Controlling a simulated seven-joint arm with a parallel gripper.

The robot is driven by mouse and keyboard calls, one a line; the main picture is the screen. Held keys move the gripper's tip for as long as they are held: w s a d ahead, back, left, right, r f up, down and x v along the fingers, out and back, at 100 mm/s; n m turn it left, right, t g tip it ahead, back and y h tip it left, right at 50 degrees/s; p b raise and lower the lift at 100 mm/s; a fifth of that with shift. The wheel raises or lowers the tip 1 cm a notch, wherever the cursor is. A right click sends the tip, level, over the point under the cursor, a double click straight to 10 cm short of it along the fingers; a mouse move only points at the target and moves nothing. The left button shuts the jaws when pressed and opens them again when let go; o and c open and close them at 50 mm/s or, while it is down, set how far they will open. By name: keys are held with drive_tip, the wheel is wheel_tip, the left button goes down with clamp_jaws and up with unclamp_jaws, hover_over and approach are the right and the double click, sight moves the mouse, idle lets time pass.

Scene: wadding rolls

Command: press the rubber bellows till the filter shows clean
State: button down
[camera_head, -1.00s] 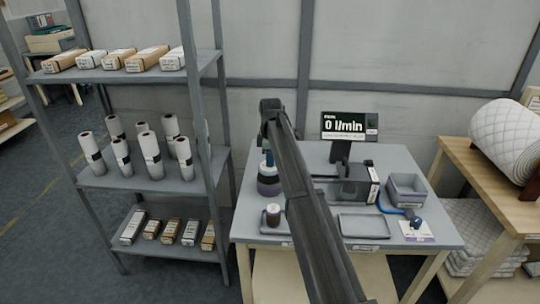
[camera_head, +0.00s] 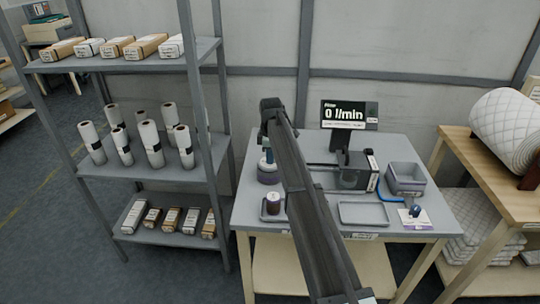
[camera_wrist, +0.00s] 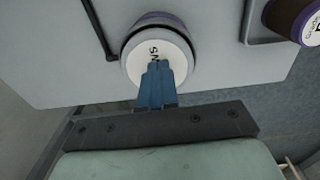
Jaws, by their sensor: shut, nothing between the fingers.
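The likely rubber bellows (camera_head: 268,176) is a squat dark purple-grey round body with a pale top, at the left of the grey table. In the wrist view, its white round cap (camera_wrist: 140,60) with black lettering sits inside a dark ring. My gripper (camera_wrist: 157,66) has its blue fingers shut together, empty, with the tips over the cap and seemingly touching it. In the head view my gripper (camera_head: 267,153) is directly above the bellows, partly hidden by my arm. The display (camera_head: 348,114) reads 0 l/min. I cannot make out the filter.
A brown jar (camera_head: 273,203) stands on a small tray in front of the bellows; it also shows in the wrist view (camera_wrist: 288,18). An empty tray (camera_head: 363,214), a dark box (camera_head: 356,171) and a grey bin (camera_head: 406,178) stand to the right. A shelf (camera_head: 165,237) stands left.

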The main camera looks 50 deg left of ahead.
drive_tip(key=shift+d+f, duration=0.1)
drive_tip(key=shift+f, duration=0.05)
wheel_tip(320, 180, up, 14)
drive_tip(key=shift+r, duration=0.2)
idle(0.4)
drive_tip(key=shift+d, duration=0.1)
idle(1.0)
wheel_tip(320, 180, up, 4)
drive_tip(key=shift+s+f, duration=0.1)
drive_tip(key=shift+f, duration=0.1)
wheel_tip(320, 180, down, 14)
drive_tip(key=shift+r, duration=0.1)
idle(0.8)
